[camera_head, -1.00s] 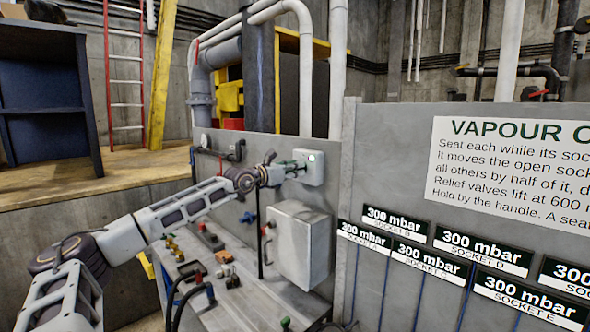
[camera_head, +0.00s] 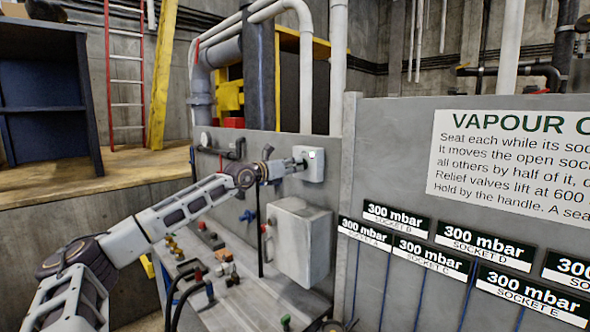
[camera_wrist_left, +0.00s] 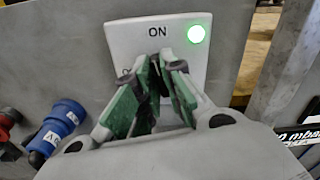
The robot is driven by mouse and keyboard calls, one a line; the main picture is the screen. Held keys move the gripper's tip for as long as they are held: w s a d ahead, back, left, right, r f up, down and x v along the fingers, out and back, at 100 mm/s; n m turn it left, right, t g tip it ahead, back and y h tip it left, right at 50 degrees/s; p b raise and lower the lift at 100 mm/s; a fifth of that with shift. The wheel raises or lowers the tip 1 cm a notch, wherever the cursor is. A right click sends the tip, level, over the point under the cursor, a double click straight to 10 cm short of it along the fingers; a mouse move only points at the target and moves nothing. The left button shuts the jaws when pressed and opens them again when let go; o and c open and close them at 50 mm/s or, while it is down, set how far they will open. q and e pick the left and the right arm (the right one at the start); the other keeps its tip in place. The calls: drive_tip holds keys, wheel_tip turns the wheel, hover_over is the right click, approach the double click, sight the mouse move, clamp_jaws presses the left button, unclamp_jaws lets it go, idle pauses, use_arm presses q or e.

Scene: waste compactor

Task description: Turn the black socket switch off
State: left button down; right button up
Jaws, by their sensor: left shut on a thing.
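The socket switch is a white box (camera_head: 313,167) on the grey panel. In the left wrist view its white plate (camera_wrist_left: 119,38) carries the word ON at the top and a lit green lamp (camera_wrist_left: 196,34). My left gripper (camera_head: 298,165) is at the front of the box. In the left wrist view its green-padded fingers (camera_wrist_left: 157,70) are closed together over the middle of the plate, around a dark part of the switch (camera_wrist_left: 160,88). The fingers hide most of that part and the lower plate. My right gripper is not in view.
A grey metal box with a handle (camera_head: 303,240) sticks out of the panel below the switch. A blue connector (camera_wrist_left: 64,115) sits left of it in the left wrist view. A sign panel (camera_head: 400,180) stands to the right.

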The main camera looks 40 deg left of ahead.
use_arm(q)
drive_tip(key=shift+a+f+n+b, duration=0.1)
drive_tip(key=shift+n+b, duration=1.15)
drive_tip(key=shift+n, duration=2.7)
drive_tip(key=shift+a+f+n+b, duration=0.1)
drive_tip(key=shift+n+b, duration=1.1)
drive_tip(key=shift+n, duration=2.75)
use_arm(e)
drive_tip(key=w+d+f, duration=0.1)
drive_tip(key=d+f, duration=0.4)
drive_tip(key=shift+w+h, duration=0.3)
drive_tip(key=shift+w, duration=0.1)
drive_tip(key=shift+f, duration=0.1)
use_arm(q)
drive_tip(key=c, duration=1.5)
unclamp_jaws()
drive_tip(key=shift+a, duration=0.1)
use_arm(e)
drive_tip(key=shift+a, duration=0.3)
use_arm(q)
drive_tip(key=shift+f, duration=0.1)
